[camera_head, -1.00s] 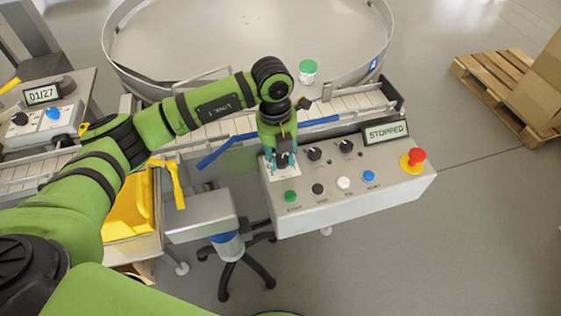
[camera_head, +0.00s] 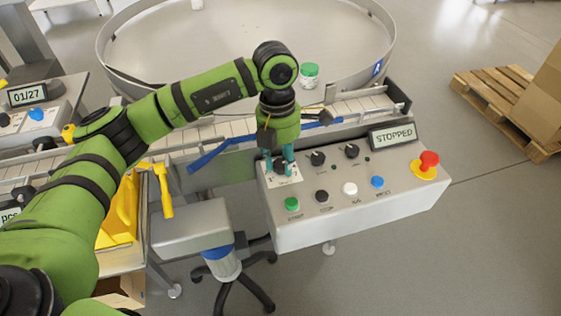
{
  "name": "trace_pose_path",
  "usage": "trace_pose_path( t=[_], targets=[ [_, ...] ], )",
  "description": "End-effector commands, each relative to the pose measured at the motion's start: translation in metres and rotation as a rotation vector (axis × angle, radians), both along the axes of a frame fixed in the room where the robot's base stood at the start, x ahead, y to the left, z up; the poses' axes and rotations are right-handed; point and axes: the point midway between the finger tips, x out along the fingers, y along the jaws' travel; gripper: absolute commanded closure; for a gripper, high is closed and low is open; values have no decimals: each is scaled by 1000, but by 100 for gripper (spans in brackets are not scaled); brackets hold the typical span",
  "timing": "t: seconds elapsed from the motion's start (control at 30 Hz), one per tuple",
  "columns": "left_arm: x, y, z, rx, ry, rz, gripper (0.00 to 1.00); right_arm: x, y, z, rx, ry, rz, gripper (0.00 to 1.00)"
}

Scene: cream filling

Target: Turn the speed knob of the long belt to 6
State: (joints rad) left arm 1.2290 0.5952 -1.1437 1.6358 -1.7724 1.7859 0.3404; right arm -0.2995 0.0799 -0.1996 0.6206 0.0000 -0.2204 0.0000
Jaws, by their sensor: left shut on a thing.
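My left gripper (camera_head: 279,163) points down at the left end of the grey control panel (camera_head: 345,215). Its teal fingers are shut on the leftmost black knob (camera_head: 280,167), which sits on a white dial plate (camera_head: 284,181). The fingers cover most of the knob, and the dial numbers are too small to read. The panel's display (camera_head: 393,136) reads STOPPED. My right gripper is not in view.
Two more black knobs (camera_head: 317,158) (camera_head: 351,150) stand to the right. In front are green (camera_head: 291,204), black, white and blue buttons. A red emergency stop (camera_head: 428,161) is at the right end. The conveyor belt (camera_head: 367,106) and a green-lidded jar (camera_head: 309,75) lie behind.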

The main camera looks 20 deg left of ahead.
Motion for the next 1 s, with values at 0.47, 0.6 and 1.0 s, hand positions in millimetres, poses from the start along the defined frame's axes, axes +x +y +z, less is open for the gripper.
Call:
trace_pose_path(
  t=[0.47,0.6,1.0],
  targets=[
    [1,-1,1,-3,-4,-24,96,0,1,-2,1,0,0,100],
    [1,-1,1,-4,-3,-23,40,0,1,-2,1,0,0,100],
    [1,0,4,-2,-2,-22,40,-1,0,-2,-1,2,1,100]
  ],
)
